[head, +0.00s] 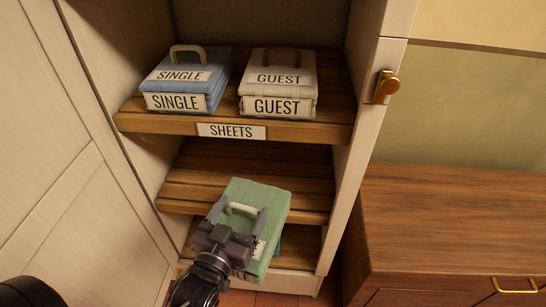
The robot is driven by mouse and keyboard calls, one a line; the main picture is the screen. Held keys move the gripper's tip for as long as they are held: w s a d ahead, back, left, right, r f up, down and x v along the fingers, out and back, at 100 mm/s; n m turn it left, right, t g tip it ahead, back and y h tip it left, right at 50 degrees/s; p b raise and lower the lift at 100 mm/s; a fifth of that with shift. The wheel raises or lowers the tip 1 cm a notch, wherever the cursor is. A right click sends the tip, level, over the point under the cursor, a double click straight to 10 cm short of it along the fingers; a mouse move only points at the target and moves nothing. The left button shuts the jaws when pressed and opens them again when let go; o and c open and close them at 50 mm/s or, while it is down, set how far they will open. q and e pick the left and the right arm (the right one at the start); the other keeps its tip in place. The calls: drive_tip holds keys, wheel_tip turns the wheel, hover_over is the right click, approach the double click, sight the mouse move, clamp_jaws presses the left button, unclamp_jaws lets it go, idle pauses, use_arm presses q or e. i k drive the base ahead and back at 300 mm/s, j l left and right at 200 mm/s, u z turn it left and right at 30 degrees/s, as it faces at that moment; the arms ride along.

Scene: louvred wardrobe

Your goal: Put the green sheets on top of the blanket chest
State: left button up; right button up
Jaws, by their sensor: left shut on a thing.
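The green sheets (263,199) are a folded bundle with a pale handle on top and a label at the front, partly covered by my arm. My left gripper (240,211) is shut on the handle of the green sheets. The bundle is tilted in front of the lower wardrobe shelves; I cannot tell whether it touches a shelf. A brown wooden chest (460,217) with a flat, bare top stands at the right, outside the wardrobe; it looks like the blanket chest. My right gripper is not in view.
Blue sheets labelled SINGLE (187,77) and white sheets labelled GUEST (278,83) sit on the upper shelf (330,131). A teal edge shows beside the green bundle.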

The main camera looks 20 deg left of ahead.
sight(475, 220)
drive_tip(key=l+u, duration=0.15)
drive_tip(key=l, duration=0.5)
drive_tip(key=k+l+u, duration=0.1)
drive_tip(key=l+u, duration=0.3)
drive_tip(key=l, duration=0.55)
drive_tip(key=l+u, duration=0.25)
drive_tip(key=u, duration=0.15)
drive_tip(key=l+u, duration=0.25)
drive_tip(key=u, duration=0.2)
drive_tip(key=l+u, duration=0.2)
drive_tip(key=u, duration=0.2)
drive_tip(key=z, duration=0.5)
drive_tip(key=i+l+z, duration=0.1)
drive_tip(key=z, duration=0.9)
drive_tip(key=i+z, duration=0.1)
drive_tip(key=z, duration=0.9)
drive_tip(key=i+l, duration=0.05)
